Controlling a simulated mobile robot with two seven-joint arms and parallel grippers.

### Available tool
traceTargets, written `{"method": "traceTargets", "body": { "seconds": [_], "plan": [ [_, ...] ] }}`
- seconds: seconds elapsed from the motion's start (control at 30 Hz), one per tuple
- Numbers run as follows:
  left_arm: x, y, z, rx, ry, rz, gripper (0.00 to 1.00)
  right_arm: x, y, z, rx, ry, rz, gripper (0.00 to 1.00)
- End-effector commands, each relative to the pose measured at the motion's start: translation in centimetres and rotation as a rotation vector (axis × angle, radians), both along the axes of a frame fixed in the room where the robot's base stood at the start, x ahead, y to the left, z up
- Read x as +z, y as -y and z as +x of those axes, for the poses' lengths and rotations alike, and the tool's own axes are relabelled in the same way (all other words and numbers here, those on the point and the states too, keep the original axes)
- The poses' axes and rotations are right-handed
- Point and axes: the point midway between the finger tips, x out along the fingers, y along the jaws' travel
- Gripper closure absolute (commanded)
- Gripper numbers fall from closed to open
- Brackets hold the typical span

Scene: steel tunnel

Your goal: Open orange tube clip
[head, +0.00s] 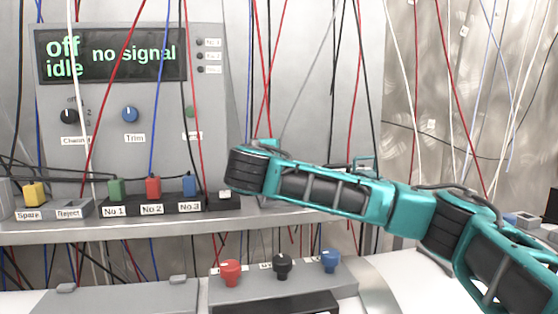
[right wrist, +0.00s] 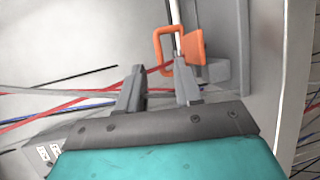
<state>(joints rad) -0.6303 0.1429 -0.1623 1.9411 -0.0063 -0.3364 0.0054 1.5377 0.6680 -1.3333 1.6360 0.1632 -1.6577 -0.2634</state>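The orange tube clip (right wrist: 188,46) shows in the right wrist view, at the top, right of centre. It has an open rectangular loop at its left and a solid block at its right. A thin pale tube (right wrist: 176,22) runs through it. My right gripper (right wrist: 157,78) is open and empty, with its two fingers well apart. The clip lies beyond the fingertips, nearer the right finger; I cannot tell whether they touch. In the head view my right arm reaches in from the right, and its gripper and the clip cannot be made out. My left gripper is not in view.
A grey panel has a display (head: 112,54) reading "off idle no signal" and a blue Trim knob (head: 130,114). Coloured plugs, including a red one (head: 153,187), stand on a shelf (head: 120,229). Many hanging wires cross the space. Red and grey wires (right wrist: 60,106) pass behind my right fingers.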

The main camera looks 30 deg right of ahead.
Motion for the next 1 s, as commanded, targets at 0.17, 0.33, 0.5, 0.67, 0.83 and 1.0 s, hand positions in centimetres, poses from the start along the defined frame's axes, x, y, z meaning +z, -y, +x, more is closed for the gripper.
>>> {"method": "traceTargets", "body": {
  "seconds": [0.17,0.33,0.5,0.67,0.83,1.0],
  "plan": [
    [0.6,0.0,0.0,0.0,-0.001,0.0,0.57,-0.5,1.9,2.5,-0.002,0.0,0.001,0.65],
    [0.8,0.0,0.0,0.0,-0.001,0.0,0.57,-0.9,2.8,3.7,0.0,0.0,0.0,0.65],
    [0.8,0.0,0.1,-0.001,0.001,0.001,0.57,-1.0,3.1,4.1,0.001,0.001,0.001,0.65],
    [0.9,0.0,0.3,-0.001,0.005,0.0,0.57,-1.0,3.1,4.1,0.001,0.001,0.001,0.65],
    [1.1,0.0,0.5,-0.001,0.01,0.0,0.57,-1.0,3.1,4.1,0.001,0.0,0.0,0.77],
    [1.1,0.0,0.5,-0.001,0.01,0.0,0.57,-1.0,3.1,4.1,0.001,0.0,0.0,0.93]
  ]
}}
